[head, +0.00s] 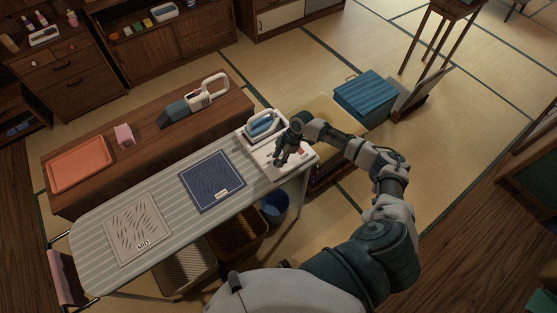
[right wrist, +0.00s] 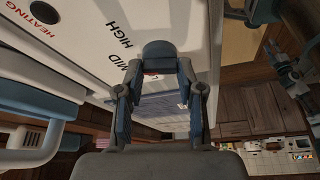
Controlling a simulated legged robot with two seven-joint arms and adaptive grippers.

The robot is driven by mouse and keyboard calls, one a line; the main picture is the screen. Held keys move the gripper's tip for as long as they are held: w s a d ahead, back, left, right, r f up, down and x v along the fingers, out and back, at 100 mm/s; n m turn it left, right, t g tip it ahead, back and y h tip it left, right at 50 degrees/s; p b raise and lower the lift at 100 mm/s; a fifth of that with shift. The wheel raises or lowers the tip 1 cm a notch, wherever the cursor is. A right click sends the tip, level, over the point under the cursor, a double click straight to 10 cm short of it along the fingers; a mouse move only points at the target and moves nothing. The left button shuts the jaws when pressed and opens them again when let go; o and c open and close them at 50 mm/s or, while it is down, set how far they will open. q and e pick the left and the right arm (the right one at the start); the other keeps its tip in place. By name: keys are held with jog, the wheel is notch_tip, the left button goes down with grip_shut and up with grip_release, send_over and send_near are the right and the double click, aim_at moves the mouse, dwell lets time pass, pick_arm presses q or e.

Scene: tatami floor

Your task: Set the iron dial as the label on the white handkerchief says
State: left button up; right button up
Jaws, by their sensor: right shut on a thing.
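The pale handkerchief (head: 138,226) with dark wavy lines lies flat at the left of the striped ironing board (head: 95,262). Its label (head: 143,245) reads MID. A blue and white iron (head: 263,124) sits in its white station at the board's far right end. My right gripper (head: 281,160) is over the station's panel. In the right wrist view, its fingers (right wrist: 158,78) are shut on the blue-grey dial (right wrist: 160,54). HEATING, HIGH and MID are printed beside it; a third setting is mostly hidden. The dial's pointer cannot be made out. My left gripper is out of view.
A navy handkerchief (head: 212,181) with a small label lies mid-board. Behind, a low wooden table (head: 90,200) holds an orange tray (head: 79,163), a pink box (head: 124,134) and a handheld vacuum (head: 197,99). A blue box (head: 364,95) stands to the right.

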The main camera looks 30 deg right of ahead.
jog(key=shift+w+d+n+g+b, duration=0.15)
jog(key=shift+n+g+b, duration=0.55)
jog(key=shift+n, duration=0.9)
jog(key=shift+d, duration=0.1)
jog(key=o, duration=1.1)
jog(key=shift+o, duration=0.2)
jog(key=shift+d+f, duration=0.1)
jog(key=shift+d, duration=0.05)
jog(key=shift+d+r, duration=0.1)
jog(key=shift+r, duration=0.15)
jog(key=v, duration=1.1)
jog(key=shift+d, duration=0.3)
